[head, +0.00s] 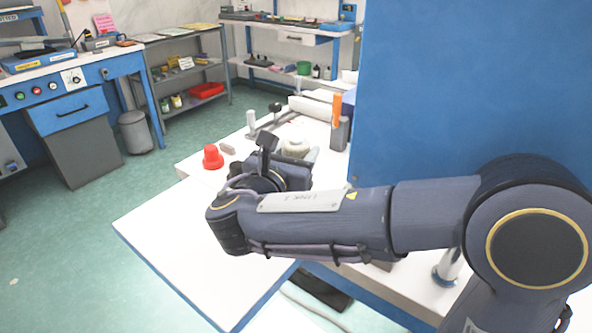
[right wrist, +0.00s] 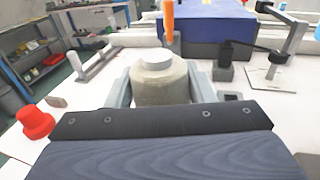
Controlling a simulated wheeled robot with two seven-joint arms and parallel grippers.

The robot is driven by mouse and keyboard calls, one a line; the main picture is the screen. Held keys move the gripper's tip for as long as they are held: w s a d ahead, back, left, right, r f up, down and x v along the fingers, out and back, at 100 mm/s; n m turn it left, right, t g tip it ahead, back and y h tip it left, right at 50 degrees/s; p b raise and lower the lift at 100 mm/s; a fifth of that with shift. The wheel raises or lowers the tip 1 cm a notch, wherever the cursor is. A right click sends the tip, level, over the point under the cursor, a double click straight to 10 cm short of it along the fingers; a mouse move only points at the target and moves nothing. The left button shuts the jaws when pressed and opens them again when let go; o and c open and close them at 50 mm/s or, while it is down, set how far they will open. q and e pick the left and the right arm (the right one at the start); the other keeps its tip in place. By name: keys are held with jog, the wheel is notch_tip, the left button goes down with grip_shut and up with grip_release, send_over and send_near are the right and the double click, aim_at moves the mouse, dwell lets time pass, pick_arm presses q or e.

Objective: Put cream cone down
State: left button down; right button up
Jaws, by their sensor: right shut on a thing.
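The cream cone (right wrist: 160,82) is a cream thread cone with a pale top, seen upright in the middle of the right wrist view. My right gripper (right wrist: 160,88) has one grey finger on each side of it and is shut on it. In the head view the cone (head: 295,148) shows just beyond my right wrist, over the white table (head: 190,242). My right arm hides part of it there. I cannot tell whether its base touches the table. My left gripper is not in view.
A red cone (head: 213,157) stands at the table's left edge, beside a small brown block (head: 228,149). An orange-topped post (head: 337,112) stands behind the cream cone. A blue panel (head: 470,85) rises at the right. The table's front left part is clear.

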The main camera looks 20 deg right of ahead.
jog(key=shift+f, duration=1.35)
jog(key=shift+f+b, duration=0.2)
jog(key=shift+b, duration=0.1)
jog(key=o, duration=1.1)
jog(key=shift+r, duration=0.15)
jog(key=shift+s+a+r, duration=0.1)
jog(key=shift+s+a, duration=0.05)
jog(key=shift+a, duration=0.05)
jog(key=p+v, duration=0.2)
jog(key=v, duration=0.9)
jog(key=shift+s+a, duration=0.1)
jog(key=shift+s, duration=0.2)
